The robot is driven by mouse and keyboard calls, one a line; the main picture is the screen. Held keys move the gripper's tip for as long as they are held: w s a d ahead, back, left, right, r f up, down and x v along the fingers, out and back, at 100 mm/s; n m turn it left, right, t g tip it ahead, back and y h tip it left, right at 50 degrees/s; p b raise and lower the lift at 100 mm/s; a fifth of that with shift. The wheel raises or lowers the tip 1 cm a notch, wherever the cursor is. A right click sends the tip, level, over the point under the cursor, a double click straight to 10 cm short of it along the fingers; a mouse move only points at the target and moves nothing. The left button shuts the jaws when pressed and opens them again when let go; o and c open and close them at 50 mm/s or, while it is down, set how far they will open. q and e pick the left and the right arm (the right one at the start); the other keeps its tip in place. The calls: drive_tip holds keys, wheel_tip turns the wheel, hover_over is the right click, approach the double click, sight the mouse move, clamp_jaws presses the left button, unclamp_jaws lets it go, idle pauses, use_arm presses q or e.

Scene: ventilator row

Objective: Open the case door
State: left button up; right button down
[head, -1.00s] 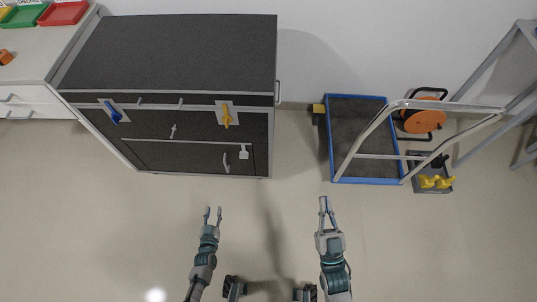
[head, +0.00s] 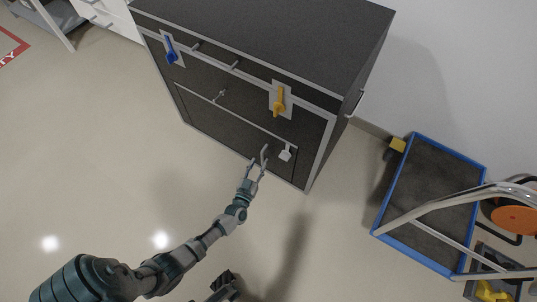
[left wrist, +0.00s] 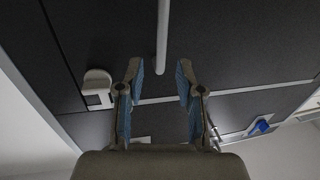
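The dark case (head: 262,100) with grey edges stands at the upper middle of the head view. Its door (head: 222,122) is the low front panel and looks shut. A curved grey door handle (head: 266,153) is near the panel's right end, with a white latch-like piece (head: 285,155) beside it. My left gripper (head: 257,166) is at the handle. In the left wrist view it is open (left wrist: 160,72), and the handle bar (left wrist: 163,38) runs in line with the gap between the fingers. The white piece (left wrist: 97,88) is off to one side. I cannot tell contact.
A blue lever (head: 171,54) and a yellow lever (head: 279,102) sit on the case's upper front. A blue-edged cart (head: 424,190) with a metal push bar stands on the right. The floor left of my arm is clear.

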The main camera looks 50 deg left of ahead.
sight(262, 156)
use_arm(q)
drive_tip(key=b+x, duration=0.1)
drive_tip(key=x, duration=0.4)
drive_tip(key=shift+w+a+b, duration=0.2)
drive_tip(key=shift+b, duration=0.15)
clamp_jaws()
